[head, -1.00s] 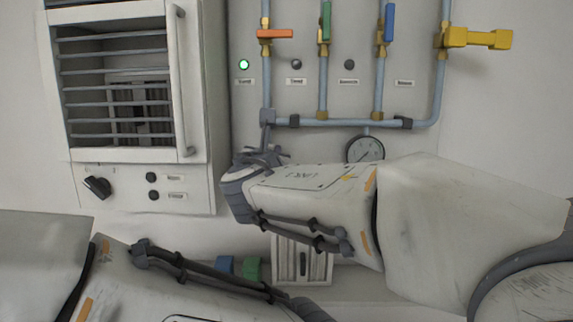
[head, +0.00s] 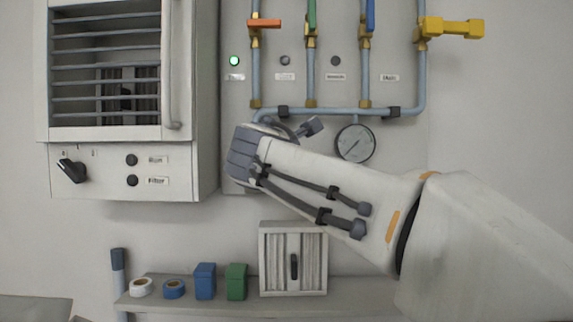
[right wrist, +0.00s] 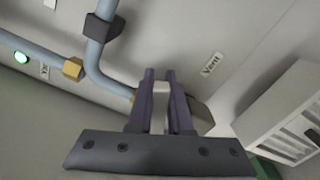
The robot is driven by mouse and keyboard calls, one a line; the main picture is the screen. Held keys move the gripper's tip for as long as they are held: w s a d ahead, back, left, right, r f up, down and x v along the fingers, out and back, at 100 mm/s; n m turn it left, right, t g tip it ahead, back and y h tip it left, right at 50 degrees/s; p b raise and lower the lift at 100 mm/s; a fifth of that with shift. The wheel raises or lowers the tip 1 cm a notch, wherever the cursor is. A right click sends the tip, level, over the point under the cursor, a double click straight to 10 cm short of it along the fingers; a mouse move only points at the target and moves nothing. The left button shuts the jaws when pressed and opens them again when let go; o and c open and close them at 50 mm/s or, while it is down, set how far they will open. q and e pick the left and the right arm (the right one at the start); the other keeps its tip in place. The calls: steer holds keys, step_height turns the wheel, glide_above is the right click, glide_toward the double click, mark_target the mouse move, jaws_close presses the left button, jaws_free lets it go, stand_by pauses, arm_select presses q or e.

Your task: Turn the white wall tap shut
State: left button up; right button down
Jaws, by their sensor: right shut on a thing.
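The white tap handle (right wrist: 161,100) shows in the right wrist view as a pale piece between the two purple fingers. My right gripper (right wrist: 160,74) is shut on it, at the wall near the "Vent" label (right wrist: 212,65). A brass fitting and the bent blue pipe lie just left of the fingers. In the head view my right forearm and wrist cover the tap and the fingers. The tap's angle is hard to tell. My left gripper is not in view.
Above, the pipe panel carries an orange handle (head: 264,23) set crosswise, green (head: 311,14) and blue (head: 370,14) handles upright, and a yellow handle (head: 452,27). A gauge (head: 355,143) sits right of my wrist. A cabinet (head: 120,170) is left; a shelf (head: 350,290) with small boxes is below.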

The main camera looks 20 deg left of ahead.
steer(key=m+b, duration=0.1)
steer(key=m, duration=0.1)
steer(key=f+m+b, duration=0.1)
steer(key=m+b, duration=0.1)
steer(key=shift+d+f+m+b, duration=0.2)
steer(key=shift+m+b, duration=0.1)
steer(key=shift+m, duration=0.1)
stand_by(0.4)
steer(key=c, duration=0.8)
jaws_free()
steer(key=shift+c, duration=0.2)
steer(key=b+v, duration=0.4)
steer(key=v, duration=0.6)
steer(key=shift+s+b, duration=0.2)
steer(key=shift+b, duration=0.15)
